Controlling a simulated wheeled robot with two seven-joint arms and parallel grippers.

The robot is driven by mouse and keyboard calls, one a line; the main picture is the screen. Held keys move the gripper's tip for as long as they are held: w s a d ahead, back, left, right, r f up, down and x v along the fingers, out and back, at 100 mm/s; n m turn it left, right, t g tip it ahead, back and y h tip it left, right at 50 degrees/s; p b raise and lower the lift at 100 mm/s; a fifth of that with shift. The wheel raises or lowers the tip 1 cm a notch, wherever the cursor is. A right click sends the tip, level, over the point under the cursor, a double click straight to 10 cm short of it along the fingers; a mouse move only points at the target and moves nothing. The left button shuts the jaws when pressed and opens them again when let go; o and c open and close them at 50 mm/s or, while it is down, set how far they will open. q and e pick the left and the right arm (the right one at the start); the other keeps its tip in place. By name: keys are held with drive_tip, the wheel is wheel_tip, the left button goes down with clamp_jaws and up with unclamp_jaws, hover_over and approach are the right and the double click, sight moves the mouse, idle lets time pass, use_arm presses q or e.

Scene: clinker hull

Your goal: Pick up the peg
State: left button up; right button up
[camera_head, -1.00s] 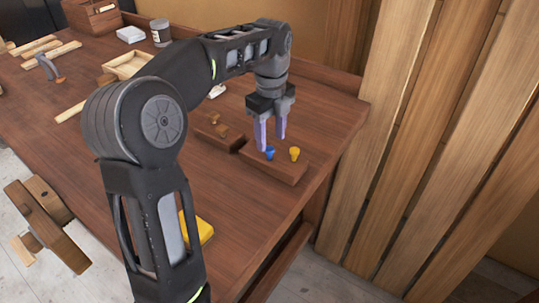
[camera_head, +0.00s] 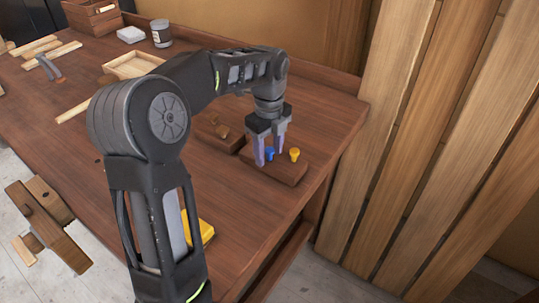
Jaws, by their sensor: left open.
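A blue peg (camera_head: 270,154) and a yellow peg (camera_head: 294,154) stand upright in a dark wooden block (camera_head: 285,173) near the right edge of the bench. My left gripper (camera_head: 268,155) points down over the block, with its purple fingers spread at the blue peg. The fingers are open, with the blue peg showing between them; I cannot tell whether they touch it. The yellow peg is just right of the fingers. My right gripper is not in view.
A second small block (camera_head: 219,134) with pegs lies left of the holder. A yellow object (camera_head: 204,230) is partly behind my left arm. A jar (camera_head: 161,33) and an open wooden box (camera_head: 133,65) are farther back. Upright planks (camera_head: 395,130) stand right of the bench (camera_head: 255,230).

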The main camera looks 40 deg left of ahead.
sight(269, 148)
use_arm(q)
drive_tip(key=shift+c, duration=0.6)
clamp_jaws()
drive_tip(key=shift+r, duration=0.1)
wheel_tip(269, 148, up, 5)
drive_tip(key=shift+w+f, duration=0.1)
drive_tip(key=shift+f, duration=0.1)
wheel_tip(269, 148, up, 5)
drive_tip(key=p, duration=0.3)
drive_tip(key=shift+r, duration=0.2)
drive_tip(key=shift+f, duration=0.1)
